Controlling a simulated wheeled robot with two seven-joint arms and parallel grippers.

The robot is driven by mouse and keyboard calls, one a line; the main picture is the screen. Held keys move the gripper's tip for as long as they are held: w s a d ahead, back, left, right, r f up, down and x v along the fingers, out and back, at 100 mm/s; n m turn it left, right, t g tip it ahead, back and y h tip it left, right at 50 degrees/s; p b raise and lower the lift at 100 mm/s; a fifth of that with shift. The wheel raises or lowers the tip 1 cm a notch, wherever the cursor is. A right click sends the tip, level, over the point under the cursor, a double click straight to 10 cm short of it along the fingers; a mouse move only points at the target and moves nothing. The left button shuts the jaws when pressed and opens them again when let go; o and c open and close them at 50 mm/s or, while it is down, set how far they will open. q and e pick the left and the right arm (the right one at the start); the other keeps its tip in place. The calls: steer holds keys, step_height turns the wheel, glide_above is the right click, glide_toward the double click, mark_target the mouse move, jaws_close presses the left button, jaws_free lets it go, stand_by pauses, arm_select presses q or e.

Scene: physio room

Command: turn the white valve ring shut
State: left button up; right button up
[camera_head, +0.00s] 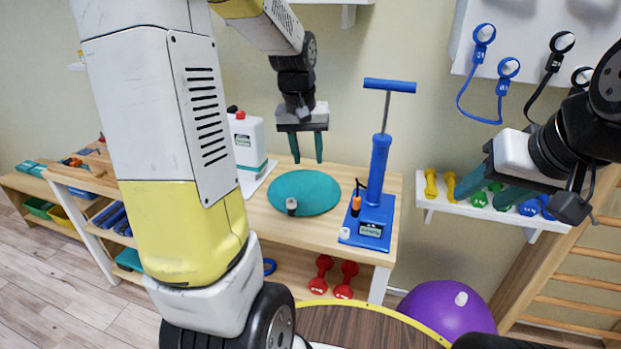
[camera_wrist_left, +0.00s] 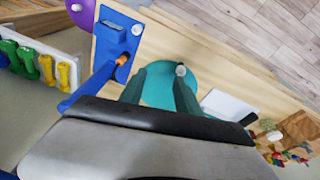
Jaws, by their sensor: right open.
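A teal round cushion (camera_head: 318,190) lies on the wooden table. A small dark valve fitting with a pale round top (camera_head: 291,203) stands on its near left part; this seems to be the valve ring, and its pale top shows in the left wrist view (camera_wrist_left: 181,70). A purple ball (camera_head: 443,310) also bears a small white plug (camera_head: 461,298). My left gripper (camera_head: 308,160) is open and empty above the cushion's back edge, fingers pointing down, apart from the fitting. My right gripper (camera_head: 480,197) is open and empty at the right, before the dumbbell shelf.
A blue hand pump (camera_head: 376,190) stands right of the cushion, with an orange-and-black piece (camera_head: 356,203) at its side. A white canister (camera_head: 248,145) stands behind left. Red dumbbells (camera_head: 320,275) lie on the lower shelf. My left arm hides part of the table's left side.

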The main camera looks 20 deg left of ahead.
mark_target(291, 203)
arm_select(q)
steer(key=w+a+f+n, duration=0.1)
steer(key=w+a+f, duration=0.1)
steer(key=f, duration=0.5)
steer(key=w+a+f+n+g, duration=0.1)
steer(key=w+a+f+n, duration=0.1)
steer(key=f, duration=0.5)
steer(key=w+a+f+n+g, duration=0.1)
steer(key=w+a+f+n, duration=0.1)
steer(key=f, duration=0.5)
steer(key=shift+w+a+f+y, duration=0.15)
steer(key=shift+w+a+y, duration=0.15)
steer(key=shift+w+a, duration=0.6)
steer(key=shift+c, duration=0.2)
jaws_close()
